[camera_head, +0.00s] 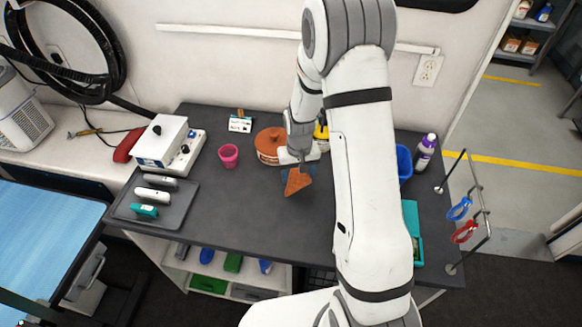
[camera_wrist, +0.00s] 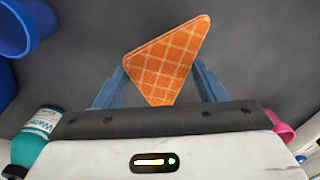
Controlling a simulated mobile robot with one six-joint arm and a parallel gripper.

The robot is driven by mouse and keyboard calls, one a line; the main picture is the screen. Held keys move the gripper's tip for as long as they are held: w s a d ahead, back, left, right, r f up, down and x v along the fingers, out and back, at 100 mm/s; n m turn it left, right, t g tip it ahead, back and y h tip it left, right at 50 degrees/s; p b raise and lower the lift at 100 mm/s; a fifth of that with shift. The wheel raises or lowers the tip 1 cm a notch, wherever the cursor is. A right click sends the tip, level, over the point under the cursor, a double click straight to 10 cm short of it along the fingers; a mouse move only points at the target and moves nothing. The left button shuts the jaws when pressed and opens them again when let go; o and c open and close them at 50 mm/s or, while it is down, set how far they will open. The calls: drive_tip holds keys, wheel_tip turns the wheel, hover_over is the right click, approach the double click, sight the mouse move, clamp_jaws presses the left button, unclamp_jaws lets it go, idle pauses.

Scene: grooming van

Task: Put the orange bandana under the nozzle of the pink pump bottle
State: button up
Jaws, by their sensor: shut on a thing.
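The orange bandana (camera_head: 297,182), a folded triangle with a pale grid pattern, is held by my gripper (camera_head: 297,168). In the wrist view the bandana (camera_wrist: 168,62) sticks out between the two blue fingers of my gripper (camera_wrist: 160,85), which are shut on it. It is over the middle of the dark table; whether it touches the top I cannot tell. I cannot make out a pink pump bottle in either view; my arm hides part of the table. A pink cup-like thing (camera_head: 228,155) stands left of the gripper; a pink thing (camera_wrist: 281,126) also shows at the wrist view's right.
A round orange-brown container (camera_head: 268,147) stands just behind my gripper, with a yellow item (camera_head: 321,131) beside it. A blue bin (camera_head: 404,160), a purple-and-white bottle (camera_head: 425,151) and a teal tray (camera_head: 412,215) are on the right. The table's front middle (camera_head: 250,220) is clear.

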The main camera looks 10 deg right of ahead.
sight(303, 183)
drive_tip(key=shift+s+d+r, duration=0.1)
drive_tip(key=shift+d, duration=0.05)
drive_tip(key=shift+w+d+r+b, duration=0.2)
drive_tip(key=shift+w+r+b, duration=0.15)
drive_tip(key=shift+b, duration=0.9)
drive_tip(key=r+b, duration=0.3)
drive_tip(key=shift+s+d+r, duration=0.2)
drive_tip(key=shift+d, duration=0.2)
wheel_tip(303, 183, down, 9)
drive_tip(key=shift+r+p, duration=0.1)
drive_tip(key=shift+p, duration=0.9)
drive_tip(key=shift+f, duration=0.25)
drive_tip(key=shift+f+b, duration=0.15)
drive_tip(key=shift+b, duration=0.15)
drive_tip(key=o, duration=1)
drive_tip(key=shift+o, duration=0.2)
